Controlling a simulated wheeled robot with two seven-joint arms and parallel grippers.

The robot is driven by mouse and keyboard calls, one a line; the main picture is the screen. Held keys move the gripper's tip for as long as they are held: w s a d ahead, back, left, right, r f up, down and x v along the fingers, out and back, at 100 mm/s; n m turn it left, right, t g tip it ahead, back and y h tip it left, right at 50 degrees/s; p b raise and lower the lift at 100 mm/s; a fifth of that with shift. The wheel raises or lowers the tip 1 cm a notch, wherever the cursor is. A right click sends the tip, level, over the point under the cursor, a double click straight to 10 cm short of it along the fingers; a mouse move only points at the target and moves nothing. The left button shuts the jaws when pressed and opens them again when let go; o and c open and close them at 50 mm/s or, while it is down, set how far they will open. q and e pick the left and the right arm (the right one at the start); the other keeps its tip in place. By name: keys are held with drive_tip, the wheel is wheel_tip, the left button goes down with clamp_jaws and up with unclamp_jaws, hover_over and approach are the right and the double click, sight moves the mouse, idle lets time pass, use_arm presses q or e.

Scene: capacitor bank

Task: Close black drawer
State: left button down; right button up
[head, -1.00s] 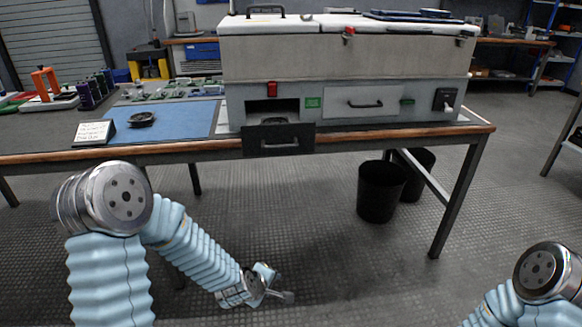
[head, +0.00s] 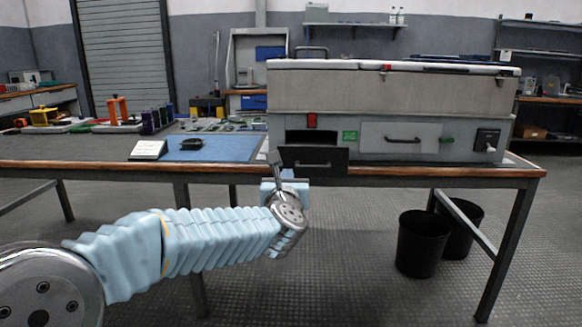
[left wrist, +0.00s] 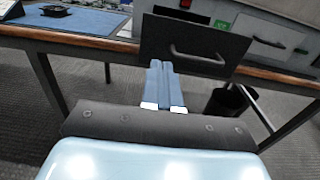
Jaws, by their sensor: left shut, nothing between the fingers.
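The black drawer (head: 313,160) sticks out of the front of the large grey cabinet (head: 400,105), past the table edge. Its opening shows dark above the drawer front. In the left wrist view the black drawer front (left wrist: 192,45), with its bar handle, fills the upper middle. My left gripper (head: 275,160) is in front of the left part of the drawer front, raised from below. It is shut and empty. In the left wrist view its closed fingers (left wrist: 162,85) point up at the drawer front's lower edge; I cannot tell whether they touch. My right gripper is not in view.
A red switch (head: 311,121) sits above the opening. A blue mat (head: 215,150) with a black dish (head: 191,144) and a sign (head: 148,150) lie left. Black bins (head: 422,245) stand on the floor under the table.

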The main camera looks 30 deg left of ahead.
sight(289, 162)
use_arm(q)
drive_tip(key=p+x, duration=0.1)
drive_tip(key=x, duration=0.6)
drive_tip(key=shift+w+a, duration=0.15)
drive_tip(key=shift+w, duration=0.2)
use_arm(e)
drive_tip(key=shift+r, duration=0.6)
